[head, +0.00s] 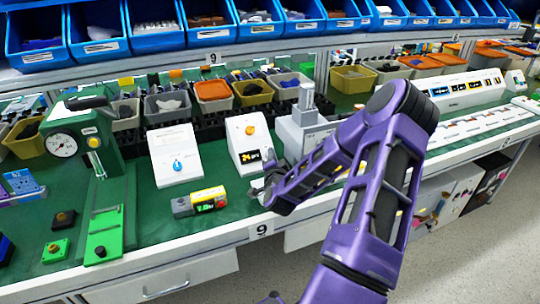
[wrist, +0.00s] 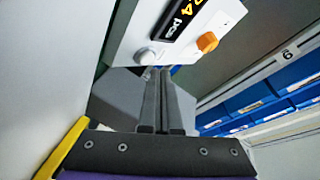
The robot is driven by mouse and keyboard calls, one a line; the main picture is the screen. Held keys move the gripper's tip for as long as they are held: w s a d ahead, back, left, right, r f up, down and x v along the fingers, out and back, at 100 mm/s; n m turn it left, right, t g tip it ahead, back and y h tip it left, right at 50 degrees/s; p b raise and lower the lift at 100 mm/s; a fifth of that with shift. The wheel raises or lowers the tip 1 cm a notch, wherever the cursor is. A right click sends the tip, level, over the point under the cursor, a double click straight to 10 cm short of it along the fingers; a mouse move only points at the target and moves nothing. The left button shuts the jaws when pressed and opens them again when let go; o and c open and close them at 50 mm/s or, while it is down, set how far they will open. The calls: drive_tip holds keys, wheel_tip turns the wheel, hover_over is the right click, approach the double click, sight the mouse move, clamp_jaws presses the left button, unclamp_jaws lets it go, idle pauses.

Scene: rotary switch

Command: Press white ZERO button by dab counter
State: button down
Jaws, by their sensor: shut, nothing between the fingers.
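The dab counter is a white box (head: 240,130) with an orange knob and a dark display reading 24 pcs. In the wrist view its white face (wrist: 165,15) shows the display (wrist: 182,18), an orange knob (wrist: 207,42) and a round white button (wrist: 147,56), which I take for ZERO. My gripper (head: 268,164) is at the counter's lower right in the head view. In the wrist view my gripper (wrist: 160,73) is shut and empty, its tips just below the white button. I cannot tell whether they touch it. The button is not clear in the head view.
A grey machine (head: 305,125) stands close on the right. Blue bins (head: 190,20) line the shelf above.

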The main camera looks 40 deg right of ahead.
drive_tip(key=shift+w+f+b, duration=0.25)
drive_tip(key=shift+f+b, duration=0.1)
drive_tip(key=shift+w+d+f+b, duration=0.1)
drive_tip(key=shift+w+f+b, duration=0.15)
drive_tip(key=shift+f+b, duration=0.05)
idle(0.7)
idle(0.3)
drive_tip(key=shift+s+r+p, duration=0.4)
drive_tip(key=shift+s+r, duration=0.1)
drive_tip(key=shift+r, duration=0.15)
drive_tip(key=shift+s+a+r+p, duration=0.25)
drive_tip(key=shift+s+r+p, duration=0.45)
drive_tip(key=shift+r, duration=0.2)
drive_tip(key=shift+s+a+r+p, duration=0.25)
drive_tip(key=shift+s+r+p, duration=0.4)
drive_tip(key=shift+s+r, duration=0.3)
drive_tip(key=shift+w, duration=0.15)
